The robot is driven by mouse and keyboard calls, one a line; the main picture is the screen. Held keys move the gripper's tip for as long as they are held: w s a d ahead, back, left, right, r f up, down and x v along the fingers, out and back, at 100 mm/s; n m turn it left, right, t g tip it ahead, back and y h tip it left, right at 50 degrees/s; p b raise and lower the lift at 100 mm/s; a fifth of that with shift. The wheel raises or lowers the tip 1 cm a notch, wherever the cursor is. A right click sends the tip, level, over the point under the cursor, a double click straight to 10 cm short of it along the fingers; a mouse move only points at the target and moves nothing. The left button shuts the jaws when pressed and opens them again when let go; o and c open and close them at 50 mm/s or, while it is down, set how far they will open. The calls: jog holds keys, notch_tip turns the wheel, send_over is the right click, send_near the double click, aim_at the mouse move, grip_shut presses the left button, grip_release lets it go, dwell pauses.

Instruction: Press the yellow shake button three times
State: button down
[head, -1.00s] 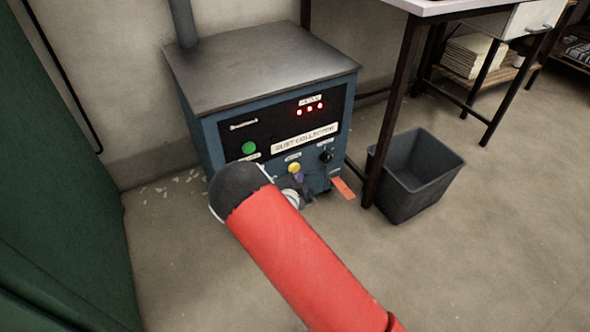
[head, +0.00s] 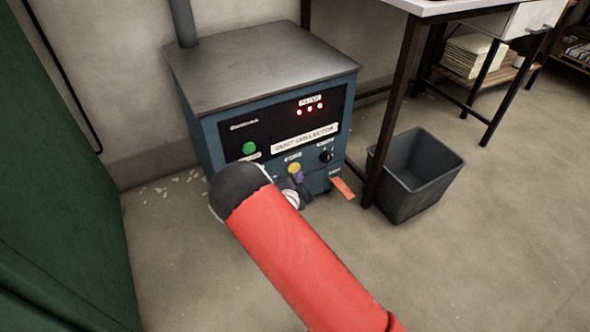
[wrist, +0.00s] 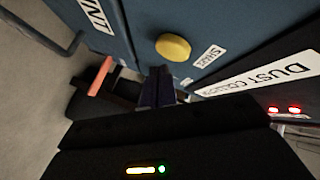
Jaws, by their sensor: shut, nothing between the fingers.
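The round yellow button (head: 293,167) is on the lower front panel of the blue dust collector (head: 215,140). In the wrist view the yellow button (wrist: 173,47) stands out from the blue panel, beside a "SHAKE" label (wrist: 209,56). My gripper (head: 298,177) is at the panel, partly hidden behind my red arm. Its dark fingers (wrist: 157,84) are together and empty, with their tips just below the button in the wrist view. I cannot tell whether they touch it.
An orange tab (head: 342,187) sticks out at lower right. A grey bin (head: 415,178) and a table leg (head: 392,120) stand to the right.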

dwell(0.7)
jog(key=shift+w+a, duration=0.25)
jog(key=shift+w, duration=0.1)
jog(key=shift+w+a, duration=0.4)
jog(key=shift+w, duration=0.25)
dwell(0.9)
dwell(0.3)
jog(key=shift+s+d+p, duration=0.35)
jog(key=shift+s, duration=0.2)
jog(key=shift+s+d+p, duration=0.3)
jog(key=shift+s+p, duration=0.05)
jog(key=shift+s, duration=0.15)
jog(key=shift+s+d+p, duration=0.6)
jog(key=shift+s+d, duration=0.1)
jog(key=shift+s, duration=0.35)
jog(key=shift+s+d+p, duration=0.6)
jog(key=shift+s+d, duration=0.1)
jog(key=shift+s, duration=0.3)
dwell(0.9)
